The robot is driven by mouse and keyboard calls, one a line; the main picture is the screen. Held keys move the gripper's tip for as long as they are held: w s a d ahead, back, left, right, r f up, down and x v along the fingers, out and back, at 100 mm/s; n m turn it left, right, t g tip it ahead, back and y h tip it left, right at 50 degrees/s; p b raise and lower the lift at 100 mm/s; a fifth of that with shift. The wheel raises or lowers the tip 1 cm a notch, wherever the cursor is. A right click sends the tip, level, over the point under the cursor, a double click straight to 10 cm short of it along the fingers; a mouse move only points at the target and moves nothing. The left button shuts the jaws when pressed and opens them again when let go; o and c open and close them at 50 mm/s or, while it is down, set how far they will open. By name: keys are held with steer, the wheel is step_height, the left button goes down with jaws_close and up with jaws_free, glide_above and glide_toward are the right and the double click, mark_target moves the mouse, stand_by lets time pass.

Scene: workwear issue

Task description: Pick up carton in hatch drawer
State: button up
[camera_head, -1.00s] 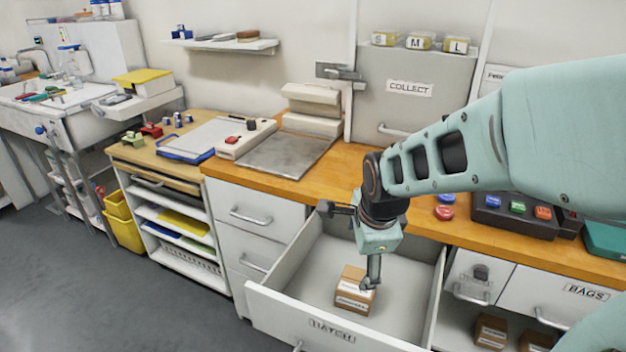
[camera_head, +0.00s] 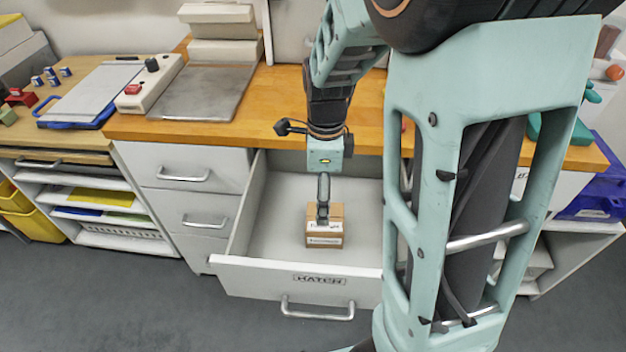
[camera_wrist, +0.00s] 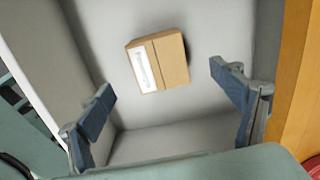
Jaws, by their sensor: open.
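The carton (camera_head: 325,232) is a small brown box with white labels. It sits on the floor of the open drawer (camera_head: 321,279) marked HATCH. My gripper (camera_head: 323,212) points down into the drawer over the carton and hides part of its top. In the wrist view, my gripper (camera_wrist: 168,92) is open, with a blue-grey finger at each side. The carton (camera_wrist: 165,62) shows there whole, ahead of the fingertips and between their lines, turned slightly. No finger is seen touching it.
The drawer's side walls (camera_head: 247,205) stand close around my gripper. The wooden counter (camera_head: 230,126) lies behind, with a metal plate (camera_head: 203,92) and a control box (camera_head: 150,82) on it. Bare grey floor (camera_head: 150,310) lies in front.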

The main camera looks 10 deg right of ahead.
step_height(320, 180, down, 5)
steer(key=shift+s+f+b, duration=0.1)
steer(key=shift+f+b, duration=0.1)
steer(key=shift+b, duration=0.45)
steer(key=shift+s+d+f+b, duration=0.1)
steer(key=shift+f+b, duration=0.15)
steer(key=shift+f, duration=0.65)
steer(key=shift+w+d+f+b, duration=0.1)
steer(key=shift+f+b, duration=0.2)
steer(key=shift+f, duration=0.65)
steer(key=shift+s+d+f+b, duration=0.1)
steer(key=shift+f+b, duration=0.15)
steer(key=shift+f, duration=0.65)
steer(key=shift+c, duration=0.3)
steer(key=c, duration=1.4)
steer(key=shift+r, duration=0.1)
